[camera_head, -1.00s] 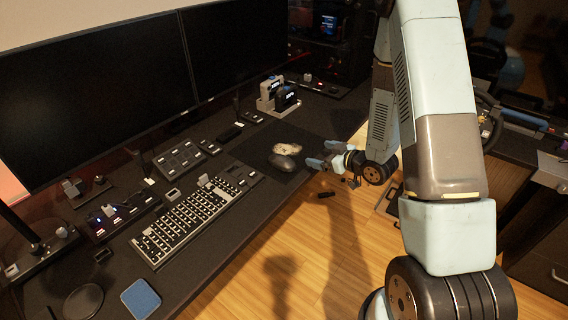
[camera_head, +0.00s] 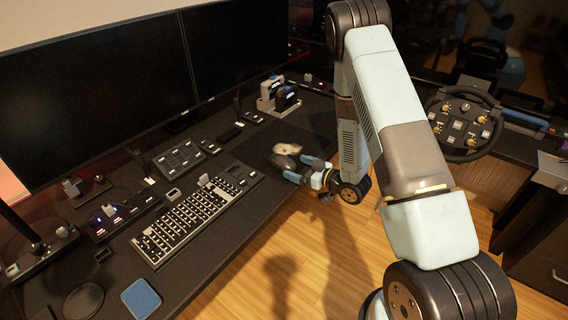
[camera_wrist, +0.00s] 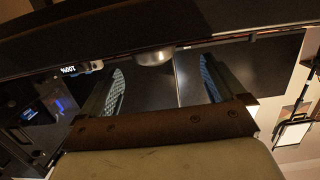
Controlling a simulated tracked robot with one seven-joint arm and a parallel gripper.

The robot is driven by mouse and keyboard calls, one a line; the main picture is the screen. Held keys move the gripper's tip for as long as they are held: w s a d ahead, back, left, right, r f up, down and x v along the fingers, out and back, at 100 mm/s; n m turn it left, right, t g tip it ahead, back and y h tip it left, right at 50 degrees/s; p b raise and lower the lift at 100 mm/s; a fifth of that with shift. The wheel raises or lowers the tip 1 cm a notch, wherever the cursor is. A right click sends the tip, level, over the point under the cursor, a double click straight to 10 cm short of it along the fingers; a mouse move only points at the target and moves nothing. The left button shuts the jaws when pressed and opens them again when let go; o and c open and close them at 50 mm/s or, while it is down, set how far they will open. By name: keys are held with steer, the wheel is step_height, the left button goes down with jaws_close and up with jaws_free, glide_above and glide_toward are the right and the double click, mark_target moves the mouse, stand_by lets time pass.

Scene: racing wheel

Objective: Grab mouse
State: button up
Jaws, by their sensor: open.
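The keyboard (camera_head: 190,221) lies left of the mouse. Two monitors (camera_head: 95,90) stand along the back. A small blue and black device (camera_head: 278,95) stands behind the mouse. A steering wheel (camera_head: 463,124) is at the right. Wooden floor (camera_head: 330,260) lies beyond the desk's front edge.

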mark_target(293, 164)
steer(key=shift+w+d+x, duration=0.1)
steer(key=shift+x, duration=1.5)
steer(key=shift+w+d+x, duration=0.1)
steer(key=shift+w+x, duration=0.05)
steer(key=shift+x, duration=1.5)
steer(key=shift+f, duration=0.15)
steer(key=shift+c, duration=0.4)
steer(key=shift+d, duration=0.1)
steer(key=c, duration=1.1)
